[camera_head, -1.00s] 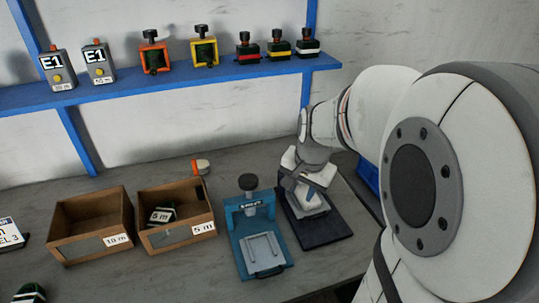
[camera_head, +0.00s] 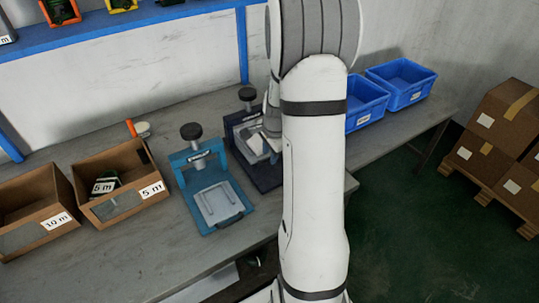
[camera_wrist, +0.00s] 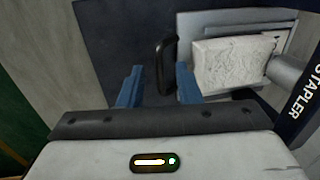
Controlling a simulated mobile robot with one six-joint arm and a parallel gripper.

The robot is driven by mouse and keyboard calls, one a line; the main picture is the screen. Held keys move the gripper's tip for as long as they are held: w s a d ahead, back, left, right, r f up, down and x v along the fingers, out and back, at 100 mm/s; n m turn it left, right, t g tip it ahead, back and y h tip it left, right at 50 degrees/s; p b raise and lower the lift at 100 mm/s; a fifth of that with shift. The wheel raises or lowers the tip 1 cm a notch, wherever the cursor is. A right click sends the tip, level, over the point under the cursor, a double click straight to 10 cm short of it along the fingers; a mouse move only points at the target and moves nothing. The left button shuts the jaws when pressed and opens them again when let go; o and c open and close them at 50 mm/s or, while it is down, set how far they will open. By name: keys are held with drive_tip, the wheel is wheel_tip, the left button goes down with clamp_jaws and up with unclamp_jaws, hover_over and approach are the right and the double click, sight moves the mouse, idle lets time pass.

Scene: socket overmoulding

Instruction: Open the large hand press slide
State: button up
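A dark navy hand press (camera_head: 258,176) stands on the bench, partly hidden behind my arm in the head view. In the wrist view its frame (camera_wrist: 303,100) carries the word STAPLER. Its pale slide plate (camera_wrist: 228,62) has a black upright-looking handle (camera_wrist: 166,62) at its left edge. My gripper (camera_wrist: 158,82) shows two blue fingers, apart, with the handle between them; whether either touches it I cannot tell. A lighter blue press (camera_head: 207,190) with a grey slide stands to its left.
Two cardboard boxes (camera_head: 107,208) labelled 10 m and 5 m stand left of the presses. Blue bins (camera_head: 402,82) are at the bench's right end. Cardboard cartons (camera_head: 500,118) sit on a pallet at right. A blue shelf (camera_head: 120,28) runs above.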

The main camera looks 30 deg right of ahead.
drive_tip(key=shift+w+f, duration=0.1)
drive_tip(key=shift+f, duration=0.5)
clamp_jaws()
